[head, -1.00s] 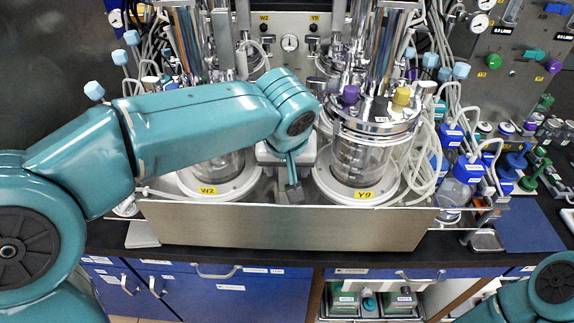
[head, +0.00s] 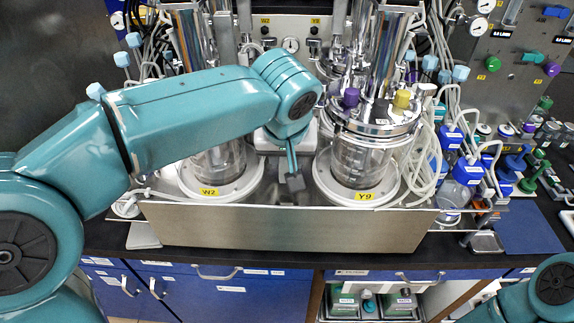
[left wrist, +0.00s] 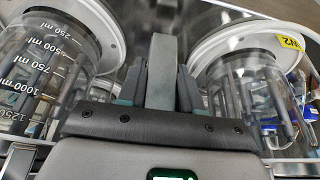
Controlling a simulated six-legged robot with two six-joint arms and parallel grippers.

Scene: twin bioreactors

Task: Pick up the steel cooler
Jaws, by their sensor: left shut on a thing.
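My left gripper (head: 292,184) points down in the gap between the two glass vessels, behind the steel front panel. In the left wrist view its dark fingers (left wrist: 160,88) are shut on a narrow grey bar-shaped piece (left wrist: 160,65). This piece seems to be the steel cooler; most of its shape is hidden, and I cannot tell whether it is clear of its support. My right gripper is not in view.
Glass vessels marked W2 (head: 222,160) and Y9 (head: 362,158) stand close on either side. The steel front panel (head: 290,228) rises before them. Tubing (head: 425,160) and blue-capped bottles (head: 462,180) crowd the right.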

